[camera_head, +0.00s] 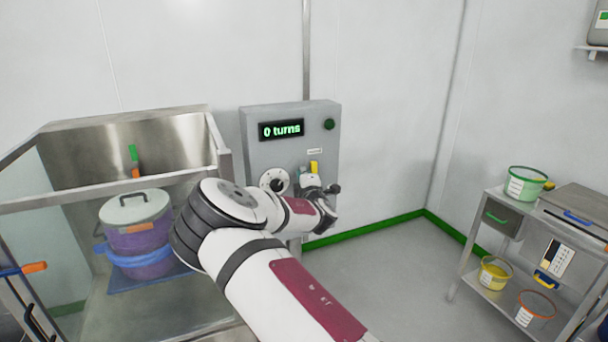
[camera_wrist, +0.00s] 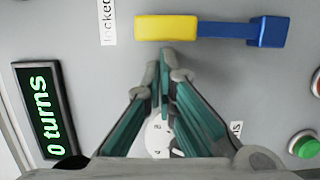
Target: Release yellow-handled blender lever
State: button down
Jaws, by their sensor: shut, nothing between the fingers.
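The lever shows in the wrist view with a yellow handle (camera_wrist: 166,28), a blue arm (camera_wrist: 225,29) and a blue block (camera_wrist: 268,32) at its right end. Its yellow end points at a label reading "locked" (camera_wrist: 107,22). In the head view the yellow handle (camera_head: 314,168) stands out on the grey control panel (camera_head: 257,156), just above my gripper (camera_head: 322,190). In the wrist view my gripper (camera_wrist: 165,68) is shut and empty, its fingertips just beneath the yellow handle's lower edge. I cannot tell whether they touch it.
The panel display (camera_head: 281,130) reads "0 turns". A white dial (camera_head: 273,181) sits left of my gripper, and a green button (camera_wrist: 303,145) is at right in the wrist view. A steel-framed enclosure (camera_head: 215,150) stands left; a trolley (camera_head: 483,220) stands right. Floor between is clear.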

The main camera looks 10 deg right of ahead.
aim_at(332, 169)
jog(key=shift+d, duration=0.1)
jog(key=shift+d+r+m, duration=0.2)
jog(key=shift+m, duration=0.1)
jog(key=shift+d, duration=0.25)
jog(key=shift+w+d+r+m+g+p, duration=0.1)
jog(key=shift+d+r+m+g+p, duration=0.1)
jog(key=shift+d+m, duration=0.15)
jog(key=shift+d+r+m+g+p, duration=0.1)
jog(key=shift+d+m+p, duration=0.15)
jog(key=shift+m, duration=0.2)
jog(key=d+m, duration=0.1)
jog(key=d, duration=0.1)
jog(key=d+m, duration=0.2)
jog(key=w+d+m+g+y, duration=0.1)
jog(key=d+m, duration=0.1)
jog(key=shift+f, duration=0.25)
jog(key=shift+w+d+f+m+g+y+b, duration=0.1)
jog(key=shift+d+f+m+g+y+b, duration=0.1)
jog(key=shift+d+f+m+b, duration=0.3)
jog(key=shift+w+d+f+m+g+y+b, duration=0.1)
jog(key=shift+d+f+m+y+b, duration=0.1)
jog(key=shift+d+m, duration=0.45)
jog(key=shift+d+f, duration=0.3)
jog(key=shift+d, duration=0.1)
